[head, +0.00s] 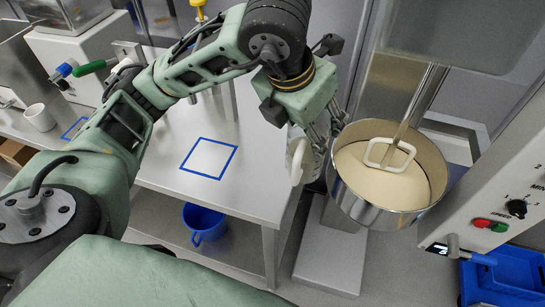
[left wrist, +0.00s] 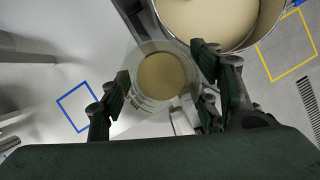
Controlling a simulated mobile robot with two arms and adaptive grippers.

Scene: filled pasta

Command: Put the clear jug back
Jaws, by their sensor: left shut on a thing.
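The clear jug (left wrist: 150,105) is between the fingers of my left gripper (left wrist: 160,95) in the left wrist view, seen from above, with a tan round area showing inside it. In the head view the jug (head: 297,158) is a pale shape beside the mixer bowl (head: 370,197), largely hidden by my left gripper (head: 318,135). The gripper is shut on the jug, left of the bowl and near the table's right edge. A blue square outline (head: 184,167) is marked on the steel table (head: 160,190), with nothing standing in it. My right gripper is not in view.
The mixer bowl holds pale dough or batter with a white beater (head: 390,153) in it. The mixer's control panel (head: 500,195) is at the right. A blue bucket (head: 205,222) is under the table. A white cup (head: 40,117) stands at the far left. The table around the blue outline is clear.

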